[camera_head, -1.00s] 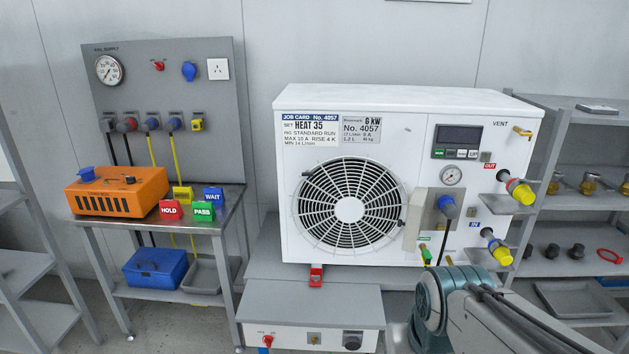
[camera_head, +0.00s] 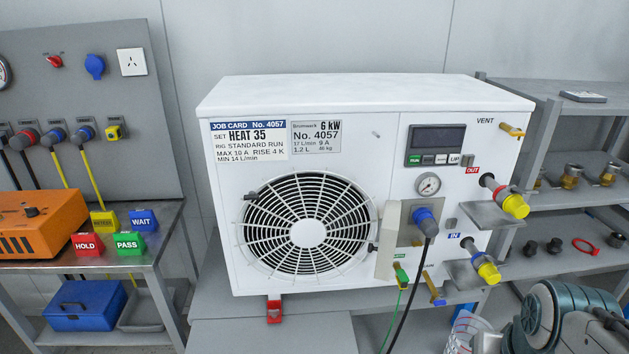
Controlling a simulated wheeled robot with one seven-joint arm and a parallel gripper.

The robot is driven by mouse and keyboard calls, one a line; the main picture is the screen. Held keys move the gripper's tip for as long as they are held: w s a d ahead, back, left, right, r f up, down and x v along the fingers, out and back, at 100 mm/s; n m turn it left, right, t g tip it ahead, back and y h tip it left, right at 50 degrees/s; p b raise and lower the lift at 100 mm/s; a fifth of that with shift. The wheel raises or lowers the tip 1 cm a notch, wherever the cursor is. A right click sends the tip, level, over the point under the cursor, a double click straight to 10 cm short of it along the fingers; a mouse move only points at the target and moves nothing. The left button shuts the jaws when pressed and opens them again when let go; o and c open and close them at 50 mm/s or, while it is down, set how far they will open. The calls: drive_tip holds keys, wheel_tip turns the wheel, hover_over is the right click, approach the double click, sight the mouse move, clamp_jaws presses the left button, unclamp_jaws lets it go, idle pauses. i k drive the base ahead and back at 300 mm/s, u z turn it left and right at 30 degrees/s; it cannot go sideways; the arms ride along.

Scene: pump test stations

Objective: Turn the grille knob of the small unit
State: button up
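The small unit (camera_head: 340,92) is a white box with a round fan grille (camera_head: 307,232) on its front. A small dark knob (camera_head: 251,195) sits at the grille's upper left edge. Another small dark knob (camera_head: 373,247) sits at its lower right edge, beside a pale upright cover (camera_head: 387,240). I cannot tell from the picture which of them is the grille knob. My gripper is not in view; only links of my arm show at the lower right, apart from the unit.
A blue plug (camera_head: 426,219) with a black cable hangs from the unit's front. Hose couplings (camera_head: 514,205) stick out at its right. A bench (camera_head: 170,225) with an orange box (camera_head: 38,222) stands left, shelves (camera_head: 575,205) right. Space before the grille is clear.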

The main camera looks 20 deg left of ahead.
sight(252, 195)
drive_tip(key=u, duration=0.25)
drive_tip(key=i, duration=0.9)
drive_tip(key=u, duration=0.7)
